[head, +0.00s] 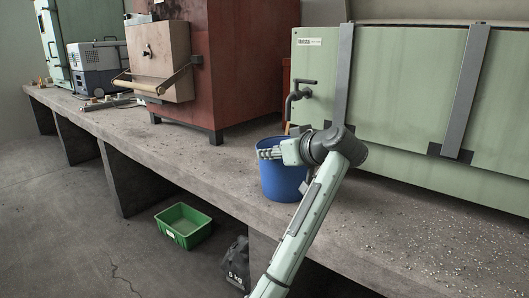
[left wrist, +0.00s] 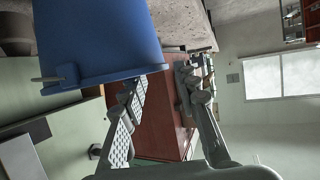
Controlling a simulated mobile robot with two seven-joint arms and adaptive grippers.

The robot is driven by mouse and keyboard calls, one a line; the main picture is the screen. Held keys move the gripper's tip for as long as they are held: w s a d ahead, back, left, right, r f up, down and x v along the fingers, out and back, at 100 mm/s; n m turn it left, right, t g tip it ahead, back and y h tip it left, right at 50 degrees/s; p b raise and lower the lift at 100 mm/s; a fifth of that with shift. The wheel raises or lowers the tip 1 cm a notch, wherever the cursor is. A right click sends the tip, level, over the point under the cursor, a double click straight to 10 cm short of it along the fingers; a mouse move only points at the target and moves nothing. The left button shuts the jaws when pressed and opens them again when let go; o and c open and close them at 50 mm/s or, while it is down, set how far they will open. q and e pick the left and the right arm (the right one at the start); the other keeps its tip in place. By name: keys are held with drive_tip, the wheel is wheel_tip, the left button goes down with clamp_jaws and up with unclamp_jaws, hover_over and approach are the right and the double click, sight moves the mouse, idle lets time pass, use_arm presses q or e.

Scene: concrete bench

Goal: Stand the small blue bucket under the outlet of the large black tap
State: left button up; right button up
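The blue bucket (head: 284,184) stands upright on the concrete bench, in front of the green cabinet. A black tap (head: 300,92) sticks out from the cabinet's left end, and its outlet is above and behind the bucket in the head view. My left gripper (head: 264,153) is at the bucket's rim, pointing left, and covers part of the rim. In the left wrist view the bucket (left wrist: 95,40) fills the upper left, rim downward. The fingers (left wrist: 160,84) are spread, with the bucket's rim edge close to one; contact is unclear. My right gripper is not in view.
The green cabinet (head: 405,90) stands behind the bucket, a red cabinet (head: 250,65) to its left. Grit covers the bench (head: 420,240) at right. A green tub (head: 183,226) and a dark 5 kg weight (head: 237,263) are on the floor.

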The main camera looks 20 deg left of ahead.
use_arm(q)
drive_tip(key=v, duration=0.6)
drive_tip(key=shift+s+d, duration=0.2)
drive_tip(key=shift+s, duration=0.05)
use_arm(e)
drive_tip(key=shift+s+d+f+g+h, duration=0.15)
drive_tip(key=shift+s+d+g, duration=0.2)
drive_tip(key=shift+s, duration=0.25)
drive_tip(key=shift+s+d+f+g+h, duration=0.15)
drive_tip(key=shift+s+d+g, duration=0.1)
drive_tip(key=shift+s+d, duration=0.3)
